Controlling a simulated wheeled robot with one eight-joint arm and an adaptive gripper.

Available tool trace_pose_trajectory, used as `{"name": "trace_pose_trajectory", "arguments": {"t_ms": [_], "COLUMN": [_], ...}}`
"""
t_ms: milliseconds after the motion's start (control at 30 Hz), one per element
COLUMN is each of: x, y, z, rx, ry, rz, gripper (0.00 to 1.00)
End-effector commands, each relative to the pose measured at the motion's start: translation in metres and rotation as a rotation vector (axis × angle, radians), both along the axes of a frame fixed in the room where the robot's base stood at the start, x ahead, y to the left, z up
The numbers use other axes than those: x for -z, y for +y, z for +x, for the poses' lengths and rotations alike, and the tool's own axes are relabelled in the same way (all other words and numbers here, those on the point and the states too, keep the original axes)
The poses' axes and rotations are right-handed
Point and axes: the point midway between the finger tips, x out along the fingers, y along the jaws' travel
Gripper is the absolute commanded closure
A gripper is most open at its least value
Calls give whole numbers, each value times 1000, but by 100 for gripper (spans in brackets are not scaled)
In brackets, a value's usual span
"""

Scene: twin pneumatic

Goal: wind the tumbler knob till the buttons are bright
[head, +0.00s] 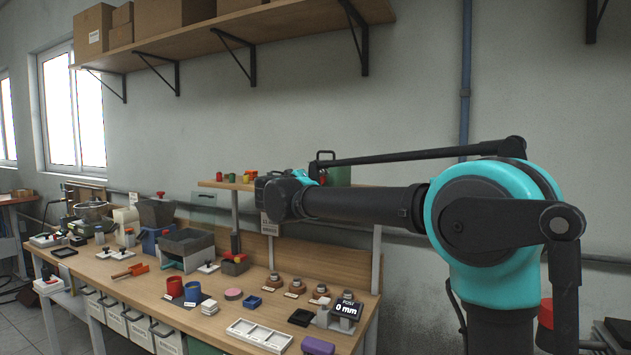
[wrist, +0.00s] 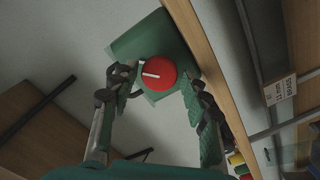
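In the wrist view, a round red knob (wrist: 158,77) with a white pointer line sits on the face of a green box (wrist: 133,45). The line lies nearly level in the picture. My gripper (wrist: 159,84) is open, with one finger to the left of the knob and one to the right. Gaps show on both sides, and I cannot tell how deep the fingertips reach. In the head view, the green box (head: 341,176) with a dark handle stands on the raised shelf, partly behind my arm. I cannot make out any buttons.
The raised shelf (head: 213,184) carries small red, green and yellow things (head: 249,177) left of my arm. Below, the workbench (head: 130,290) holds cups, trays, a grey bin (head: 187,243) and a "0 mm" display (head: 346,309). A wall shelf (head: 240,27) with boxes hangs above.

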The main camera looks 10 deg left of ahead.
Motion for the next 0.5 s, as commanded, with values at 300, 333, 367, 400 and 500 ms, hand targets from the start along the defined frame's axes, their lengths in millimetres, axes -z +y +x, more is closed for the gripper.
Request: {"name": "trace_pose_trajectory", "arguments": {"t_ms": [300, 333, 367, 400, 500], "x": [-1, -1, -1, -1, -1], "y": [0, 1, 1, 2, 6], "z": [0, 0, -1, -3, -13], "rx": [-1, -1, -1, -2, -3], "ry": [-2, -2, -1, -2, -1], "rz": [-2, -2, -1, -2, -2], "gripper": [42, 42, 42, 42, 42]}}
